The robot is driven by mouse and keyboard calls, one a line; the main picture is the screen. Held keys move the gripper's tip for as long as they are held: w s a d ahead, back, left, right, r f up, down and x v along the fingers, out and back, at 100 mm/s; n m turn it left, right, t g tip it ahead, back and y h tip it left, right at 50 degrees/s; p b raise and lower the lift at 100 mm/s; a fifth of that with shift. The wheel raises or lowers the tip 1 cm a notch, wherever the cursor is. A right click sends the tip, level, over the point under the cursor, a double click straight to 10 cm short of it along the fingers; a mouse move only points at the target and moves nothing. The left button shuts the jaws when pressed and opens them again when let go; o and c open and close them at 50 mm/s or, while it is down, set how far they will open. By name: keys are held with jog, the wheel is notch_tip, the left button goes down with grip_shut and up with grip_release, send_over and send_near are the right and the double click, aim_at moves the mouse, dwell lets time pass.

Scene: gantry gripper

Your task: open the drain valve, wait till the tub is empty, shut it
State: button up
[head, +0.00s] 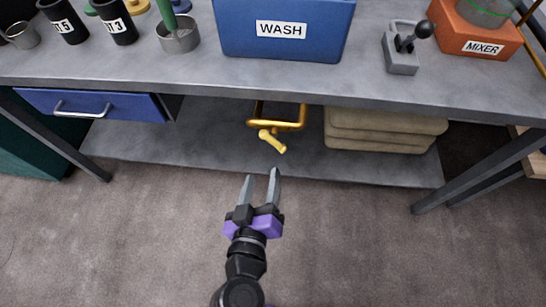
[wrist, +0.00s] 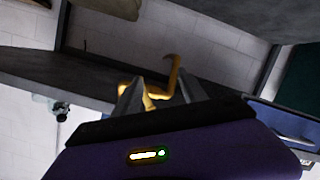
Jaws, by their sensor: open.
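The blue tub marked WASH (head: 282,30) stands on the grey bench top; its inside does not show. Below the bench edge is a yellow valve handle (head: 271,141), hanging by a yellow frame (head: 277,124). The yellow parts also show in the wrist view (wrist: 172,75), partly hidden behind my fingers. My gripper (head: 261,178) is open and empty, in front of and below the handle, with its fingers pointing toward it and a gap between. I cannot tell whether the valve is open or shut.
Folded tan sacks (head: 385,130) lie on the lower shelf (head: 215,148) to the right of the handle. A blue drawer (head: 92,105) hangs at the left. A grey lever box (head: 403,50) and a mixer (head: 484,38) stand on the bench. The floor in front is clear.

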jog(key=f+b, duration=0.2)
jog(key=m+t+b, duration=0.3)
jog(key=m, duration=0.2)
send_near(273, 144)
jog(key=w, duration=1)
jog(key=shift+w+d+f, duration=0.15)
jog(key=shift+d+f, duration=0.05)
jog(key=shift+d, duration=0.15)
